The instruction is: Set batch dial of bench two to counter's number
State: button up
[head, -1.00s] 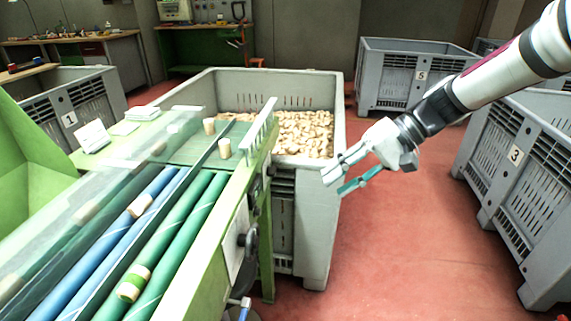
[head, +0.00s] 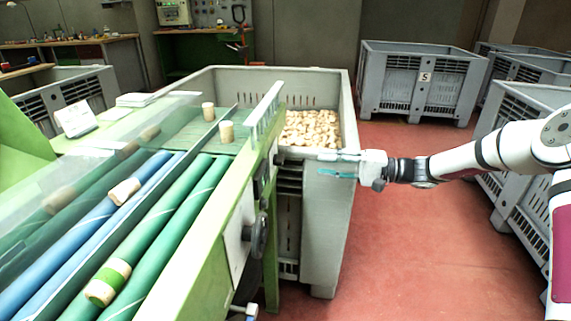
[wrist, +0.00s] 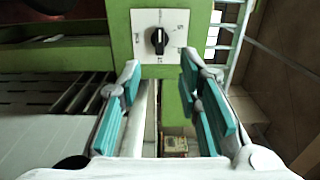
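A black rotary dial (wrist: 158,40) sits on a white plate on a green panel in the wrist view. Its knob stands roughly upright, but the small marks around it are too blurred to read. My gripper (wrist: 159,68) is open and empty, with its teal-padded fingers apart below the dial and not touching it. In the head view my gripper (head: 326,165) points left at the side of the green roller bench (head: 205,255), in front of the grey crate. I cannot read a bench number or a counter number.
A grey crate of corks (head: 330,225) stands behind the bench, close to my gripper. A black handwheel (head: 258,235) juts from the bench side. Crate 5 (head: 405,85) stands at the back. The red floor (head: 400,240) in front is clear.

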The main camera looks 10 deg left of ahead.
aim_at(279, 160)
jog(key=a+b, duration=0.2)
jog(key=a, duration=0.9)
jog(key=shift+w, duration=0.15)
grip_shut()
